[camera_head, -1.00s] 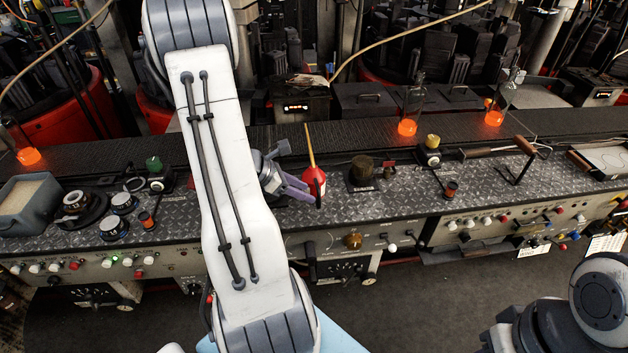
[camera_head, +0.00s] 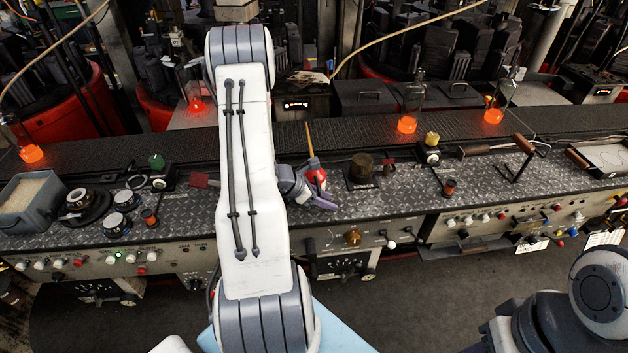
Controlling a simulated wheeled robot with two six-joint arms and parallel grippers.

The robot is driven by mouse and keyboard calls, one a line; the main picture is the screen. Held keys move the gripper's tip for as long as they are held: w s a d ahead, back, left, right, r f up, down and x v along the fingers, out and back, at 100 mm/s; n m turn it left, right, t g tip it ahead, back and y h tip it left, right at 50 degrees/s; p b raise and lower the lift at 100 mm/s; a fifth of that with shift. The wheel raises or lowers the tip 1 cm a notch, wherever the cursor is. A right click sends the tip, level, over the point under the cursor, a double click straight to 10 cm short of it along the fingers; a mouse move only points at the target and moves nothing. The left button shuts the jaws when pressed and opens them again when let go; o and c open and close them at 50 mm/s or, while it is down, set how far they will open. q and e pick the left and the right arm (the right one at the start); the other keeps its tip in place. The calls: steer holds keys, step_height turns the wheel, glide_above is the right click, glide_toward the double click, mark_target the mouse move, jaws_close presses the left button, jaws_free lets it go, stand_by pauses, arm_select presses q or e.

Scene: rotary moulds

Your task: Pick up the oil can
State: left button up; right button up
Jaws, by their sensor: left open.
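The oil can (camera_head: 316,174) is red with a thin yellow spout and stands upright on the metal-plate bench top, left of the dark round knob block. My left gripper (camera_head: 322,193) is open, with its purple-grey fingers at the can and in front of its lower body. The lower part of the can is hidden behind the fingers. I cannot tell whether the fingers touch it or straddle it. The right gripper is not in view; only part of my right arm shows at the lower right.
The knob block (camera_head: 362,168) stands close right of the can. A small red-brown block (camera_head: 204,180) lies left of my arm. Glowing orange bottles (camera_head: 407,124) stand behind on the conveyor (camera_head: 350,135). A wood-handled tool (camera_head: 522,146) lies to the right.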

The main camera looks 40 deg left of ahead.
arm_select(q)
jaws_close()
steer(key=shift+r, duration=0.1)
